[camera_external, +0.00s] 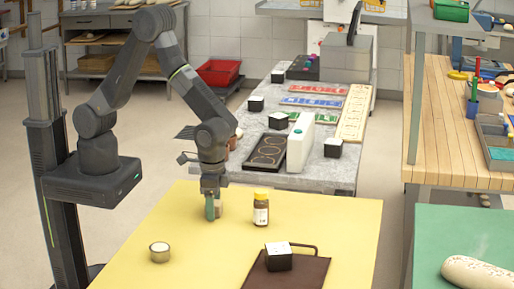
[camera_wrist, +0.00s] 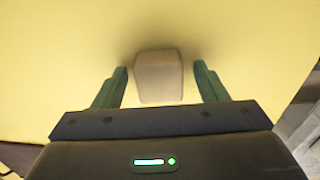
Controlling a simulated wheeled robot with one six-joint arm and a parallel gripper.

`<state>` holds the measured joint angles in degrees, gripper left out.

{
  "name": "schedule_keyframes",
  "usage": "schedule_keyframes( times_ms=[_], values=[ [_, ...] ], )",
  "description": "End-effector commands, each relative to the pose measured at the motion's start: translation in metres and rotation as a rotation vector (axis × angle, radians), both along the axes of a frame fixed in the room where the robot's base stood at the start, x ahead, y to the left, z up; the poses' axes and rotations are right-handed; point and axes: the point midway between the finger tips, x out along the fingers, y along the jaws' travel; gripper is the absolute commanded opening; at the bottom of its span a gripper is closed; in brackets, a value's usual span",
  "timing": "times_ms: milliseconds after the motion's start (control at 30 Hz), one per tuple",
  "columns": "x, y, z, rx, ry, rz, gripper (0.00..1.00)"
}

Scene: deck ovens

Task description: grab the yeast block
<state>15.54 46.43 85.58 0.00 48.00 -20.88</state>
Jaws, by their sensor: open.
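The yeast block (camera_wrist: 158,77) is a small beige block on the yellow table. In the wrist view it stands between the two green fingers of my gripper (camera_wrist: 160,85), with a gap on each side. My gripper is open and points down at the table. In the external view my gripper (camera_external: 213,207) is low over the table's back left part, and the block (camera_external: 219,210) shows partly behind a green finger.
A small round tin (camera_external: 159,252) is nearer the front left. A dark board (camera_external: 308,272) with a black-and-white cube (camera_external: 278,257) lies at the front right. The yellow table (camera_external: 340,220) is otherwise clear.

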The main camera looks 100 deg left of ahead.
Motion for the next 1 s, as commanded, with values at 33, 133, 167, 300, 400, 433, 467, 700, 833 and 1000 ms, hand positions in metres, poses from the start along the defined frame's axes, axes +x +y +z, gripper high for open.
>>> schedule_keyframes(
  times_ms=[33, 133, 167, 300, 400, 433, 467, 700, 833, 1000],
  values=[
    [0.0, 0.0, 0.0, 0.0, 0.0, 0.0, 0.62],
    [0.0, 0.0, 0.0, 0.0, 0.0, 0.0, 0.43],
    [0.0, 0.0, 0.0, 0.0, 0.0, 0.0, 0.37],
    [0.0, 0.0, 0.0, 0.0, 0.0, 0.0, 0.17],
    [0.0, 0.0, 0.001, 0.0, -0.001, 0.0, 0.17],
    [0.0, 0.0, 0.001, 0.0, -0.001, 0.0, 0.17],
    [0.0, 0.0, 0.001, 0.0, -0.001, 0.0, 0.17],
    [0.001, 0.0, 0.022, -0.002, -0.005, 0.0, 0.17],
    [0.001, 0.0, 0.049, -0.001, -0.006, 0.0, 0.17],
    [0.001, 0.0, 0.08, -0.002, -0.005, 0.0, 0.17]
  ],
)
